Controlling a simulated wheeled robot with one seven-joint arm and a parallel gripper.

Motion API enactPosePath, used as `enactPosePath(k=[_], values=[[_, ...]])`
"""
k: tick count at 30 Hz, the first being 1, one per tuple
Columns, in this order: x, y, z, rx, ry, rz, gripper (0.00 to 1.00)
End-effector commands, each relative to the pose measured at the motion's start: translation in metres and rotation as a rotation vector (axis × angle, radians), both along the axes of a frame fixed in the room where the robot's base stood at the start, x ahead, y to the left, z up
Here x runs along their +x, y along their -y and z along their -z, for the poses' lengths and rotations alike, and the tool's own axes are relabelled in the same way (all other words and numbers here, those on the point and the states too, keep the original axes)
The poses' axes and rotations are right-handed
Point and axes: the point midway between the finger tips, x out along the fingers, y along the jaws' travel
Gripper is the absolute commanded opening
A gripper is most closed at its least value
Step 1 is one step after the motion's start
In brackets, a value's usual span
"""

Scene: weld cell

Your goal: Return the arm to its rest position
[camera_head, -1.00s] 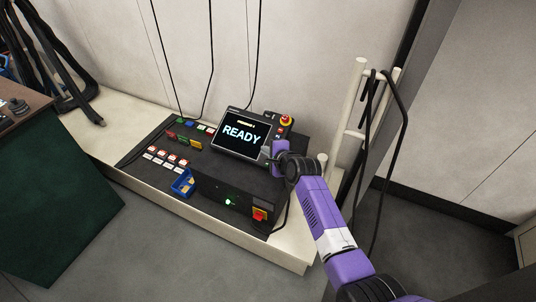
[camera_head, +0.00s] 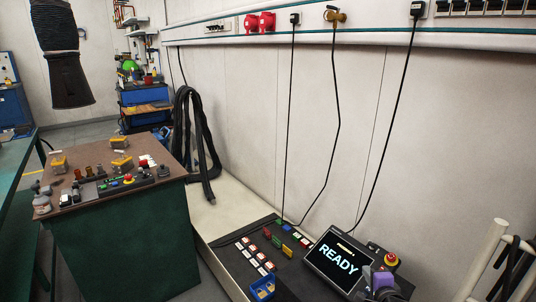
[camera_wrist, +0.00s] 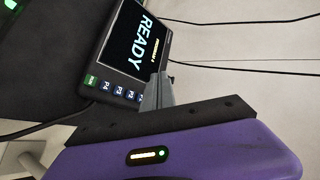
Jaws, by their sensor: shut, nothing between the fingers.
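My gripper (camera_wrist: 157,92) shows in the wrist view as grey fingers shut together, with nothing between them, in front of a dark bracket and my purple wrist. The fingertips lie close to the lower edge of the READY screen unit (camera_wrist: 137,45), over its row of labelled buttons; I cannot tell whether they touch. The rest of my arm is out of that view.
A red emergency button (camera_head: 391,259) and a pale post rack (camera_head: 487,262) stand at right. Cables hang down the wall. A cluttered bench (camera_head: 115,190) stands left.

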Motion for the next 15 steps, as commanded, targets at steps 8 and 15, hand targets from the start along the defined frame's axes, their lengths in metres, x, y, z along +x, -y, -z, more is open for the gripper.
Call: enactPosePath(k=[8,15], values=[[-0.050,0.000,-0.039,-0.429,0.136,-0.075,0.00],[-0.135,-0.018,-0.052,-0.774,0.187,-0.133,0.00]])
